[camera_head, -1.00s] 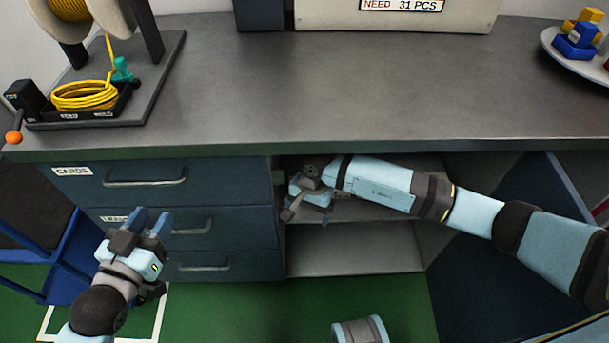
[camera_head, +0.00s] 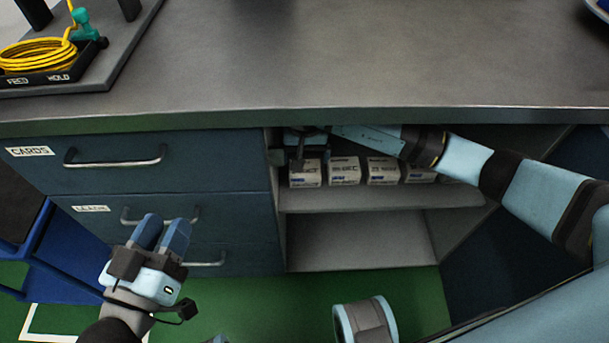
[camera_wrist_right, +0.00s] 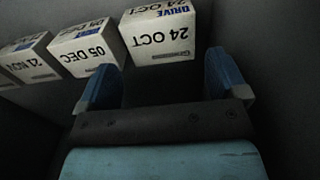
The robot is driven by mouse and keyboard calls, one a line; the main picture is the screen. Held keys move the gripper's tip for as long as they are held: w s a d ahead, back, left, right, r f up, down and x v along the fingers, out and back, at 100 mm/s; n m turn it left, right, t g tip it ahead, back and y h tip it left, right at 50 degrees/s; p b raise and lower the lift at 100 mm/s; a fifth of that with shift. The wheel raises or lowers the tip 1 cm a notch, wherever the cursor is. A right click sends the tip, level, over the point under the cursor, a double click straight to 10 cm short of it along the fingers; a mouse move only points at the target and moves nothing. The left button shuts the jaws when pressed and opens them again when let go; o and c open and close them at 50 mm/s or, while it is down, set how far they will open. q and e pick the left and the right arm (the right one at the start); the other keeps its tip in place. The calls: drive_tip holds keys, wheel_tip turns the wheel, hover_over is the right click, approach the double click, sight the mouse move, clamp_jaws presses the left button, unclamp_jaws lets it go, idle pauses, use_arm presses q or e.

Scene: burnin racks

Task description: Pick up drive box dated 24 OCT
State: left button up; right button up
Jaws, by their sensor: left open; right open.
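The drive box dated 24 OCT (camera_wrist_right: 160,36) is white with black print and appears upside down in the right wrist view. In the head view it is the leftmost box (camera_head: 305,174) on the cupboard's upper shelf, its top partly hidden by my right gripper (camera_head: 302,150). My right gripper (camera_wrist_right: 163,78) is open and empty. Its two blue fingers point at the 24 OCT box, which sits ahead of the gap between them; I cannot tell whether they reach its sides. My left gripper (camera_head: 163,234) is open and empty in front of the drawers.
A 05 DEC box (camera_wrist_right: 88,50) stands beside the 24 OCT box, with a 21 NOV box (camera_wrist_right: 28,60) beyond it. The cupboard's side wall is close on the other side. The worktop (camera_head: 300,65) overhangs the shelf (camera_head: 370,200). The lower shelf (camera_head: 355,240) is empty.

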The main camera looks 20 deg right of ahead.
sight(305, 168)
wheel_tip(305, 168, down, 7)
drive_tip(key=shift+f+b, duration=0.2)
drive_tip(key=shift+b, duration=1.05)
use_arm(q)
drive_tip(key=shift+m+g, duration=0.3)
drive_tip(key=shift+g, duration=0.6)
wheel_tip(305, 168, down, 4)
drive_tip(key=shift+d+f, duration=0.1)
use_arm(e)
drive_tip(key=c, duration=0.6)
drive_tip(key=shift+r, duration=0.15)
